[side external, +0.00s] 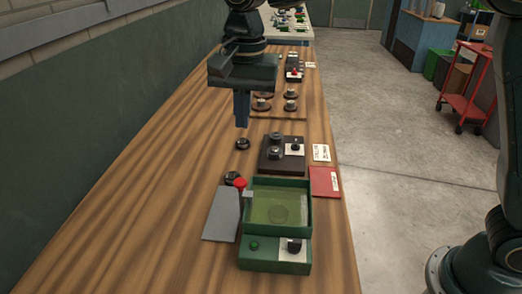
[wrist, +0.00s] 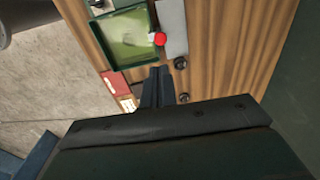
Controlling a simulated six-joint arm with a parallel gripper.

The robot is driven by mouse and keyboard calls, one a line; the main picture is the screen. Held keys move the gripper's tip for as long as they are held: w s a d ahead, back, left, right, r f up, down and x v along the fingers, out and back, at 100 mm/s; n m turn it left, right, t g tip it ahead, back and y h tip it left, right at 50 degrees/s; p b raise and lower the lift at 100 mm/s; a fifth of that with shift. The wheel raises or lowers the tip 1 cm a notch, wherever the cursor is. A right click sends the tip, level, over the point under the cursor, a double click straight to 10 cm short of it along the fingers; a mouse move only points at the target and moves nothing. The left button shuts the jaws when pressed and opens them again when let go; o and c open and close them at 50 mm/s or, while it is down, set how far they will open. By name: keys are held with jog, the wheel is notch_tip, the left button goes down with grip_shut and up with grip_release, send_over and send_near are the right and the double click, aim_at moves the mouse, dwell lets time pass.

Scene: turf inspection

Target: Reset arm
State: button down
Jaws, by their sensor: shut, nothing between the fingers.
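My gripper (side external: 242,108) hangs over the wooden bench in the side external view, pointing down. Its dark fingers are together with nothing between them, above the bench top and behind a small black knob. In the wrist view my gripper's fingers (wrist: 157,74) show in the middle, close together. Past them is the green box (wrist: 113,62) with a pale green inside and a red knob (wrist: 160,39) at its side. The same green box (side external: 311,215) stands at the front of the bench in the side external view, with its red knob (side external: 240,183) on the left.
A dark block with knobs (side external: 270,165), a red card (side external: 324,181) and a grey plate (side external: 219,222) lie around the box. Black discs (side external: 262,104) sit farther back. A wall runs along the left. The bench's left strip (side external: 130,190) is clear. A red cart (side external: 466,90) stands on the floor.

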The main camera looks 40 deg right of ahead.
jog(key=shift+d, duration=0.1)
jog(key=s+d+r+n+t, duration=0.3)
jog(key=s+d+r+n, duration=0.15)
jog(key=s+d, duration=0.85)
jog(key=s+d+f+n+t, duration=0.1)
jog(key=s+d+f+n, duration=0.1)
jog(key=s, duration=0.4)
jog(key=s+d+f+n+t, duration=0.1)
jog(key=s+d+f+n, duration=0.1)
jog(key=s+d, duration=0.3)
jog(key=shift+s+f, duration=0.65)
jog(key=shift+s, duration=0.4)
jog(key=shift+n, duration=0.25)
